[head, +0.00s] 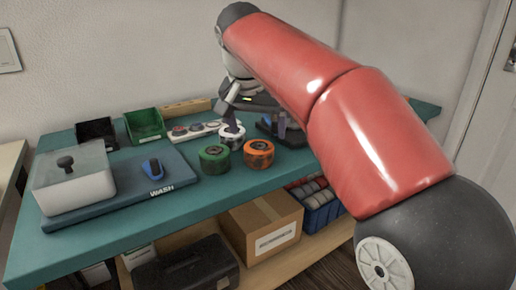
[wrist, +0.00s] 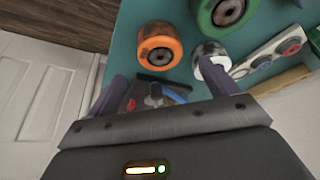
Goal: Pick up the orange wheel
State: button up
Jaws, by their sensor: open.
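The orange wheel (head: 258,154) stands on the teal bench top near its front edge, with a dark hub. In the wrist view the orange wheel (wrist: 158,42) lies ahead of the fingertips, roughly centred between them. My gripper (head: 257,131) is open and empty, behind the orange wheel in the head view. Its two purple-grey fingers (wrist: 162,78) point toward the wheels, and no finger touches the orange one. The right finger in the wrist view overlaps the white wheel (wrist: 208,50); I cannot tell whether they touch.
A green wheel (head: 214,158) stands left of the orange one, and the white wheel (head: 232,138) just behind. A blue-handled item (wrist: 158,95) on a dark tray lies under the gripper. A wash mat (head: 190,185) holds a lidded box (head: 75,185). Green (head: 145,124) and black bins stand behind.

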aim_at(259, 146)
jog(key=b+x, duration=0.1)
jog(key=x, duration=0.6)
jog(key=shift+a, duration=0.1)
jog(key=c, duration=1.2)
